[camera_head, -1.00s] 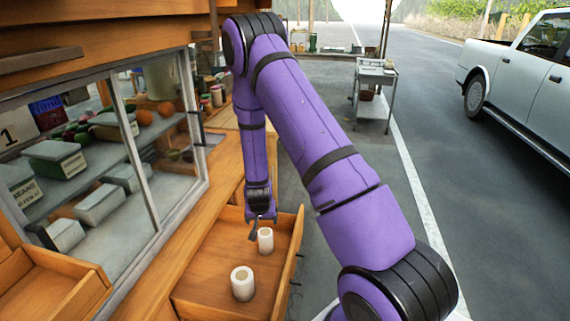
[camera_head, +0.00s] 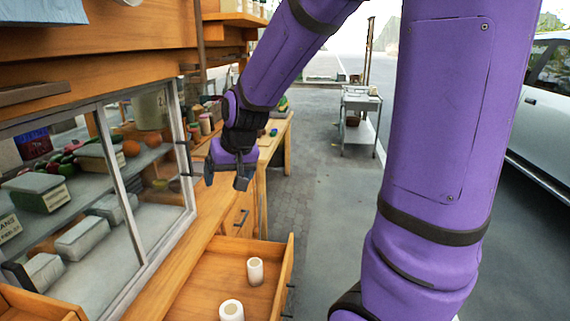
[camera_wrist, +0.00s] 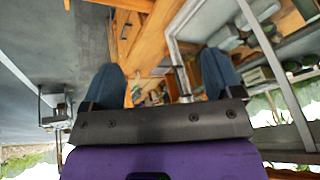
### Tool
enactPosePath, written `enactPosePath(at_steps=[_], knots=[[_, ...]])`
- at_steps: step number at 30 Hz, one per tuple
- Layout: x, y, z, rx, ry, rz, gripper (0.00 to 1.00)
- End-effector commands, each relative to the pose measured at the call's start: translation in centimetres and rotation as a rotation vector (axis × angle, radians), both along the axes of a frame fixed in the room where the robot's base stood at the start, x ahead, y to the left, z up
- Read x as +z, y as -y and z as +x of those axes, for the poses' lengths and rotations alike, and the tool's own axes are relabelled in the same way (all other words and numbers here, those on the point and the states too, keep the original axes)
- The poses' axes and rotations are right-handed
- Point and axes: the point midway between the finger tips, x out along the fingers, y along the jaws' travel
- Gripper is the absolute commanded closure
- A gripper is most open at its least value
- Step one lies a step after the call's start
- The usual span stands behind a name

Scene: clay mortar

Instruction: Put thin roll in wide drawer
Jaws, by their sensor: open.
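A thin white roll (camera_head: 255,271) stands upright in the open wide wooden drawer (camera_head: 200,287). A thicker white roll (camera_head: 231,311) stands nearer in the same drawer, partly cut off by the picture's bottom edge. My gripper (camera_head: 226,182) is open and empty, above and beyond the drawer, beside the cabinet front. Its two dark fingers also show apart in the wrist view (camera_wrist: 165,85), with nothing between them. Neither roll can be made out in the wrist view.
A glass display case (camera_head: 90,200) with boxes and produce stands at the left. Another open drawer (camera_head: 35,305) is at the lower left. A wooden table (camera_head: 272,145) and a grey cart (camera_head: 361,120) stand beyond. A white vehicle (camera_head: 545,120) is at the right.

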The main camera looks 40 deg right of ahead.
Motion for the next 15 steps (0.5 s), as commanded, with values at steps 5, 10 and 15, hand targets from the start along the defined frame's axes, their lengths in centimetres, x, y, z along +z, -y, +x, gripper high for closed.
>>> enactPosePath(at_steps=[5,10,15], knots=[[4.5,-1.1,-5.0,0.073,0.019,-0.024,0.15],[7.5,-1.8,-10.0,0.135,0.029,-0.057,0.15],[9.5,-2.2,-15.2,0.187,0.035,-0.100,0.15]])
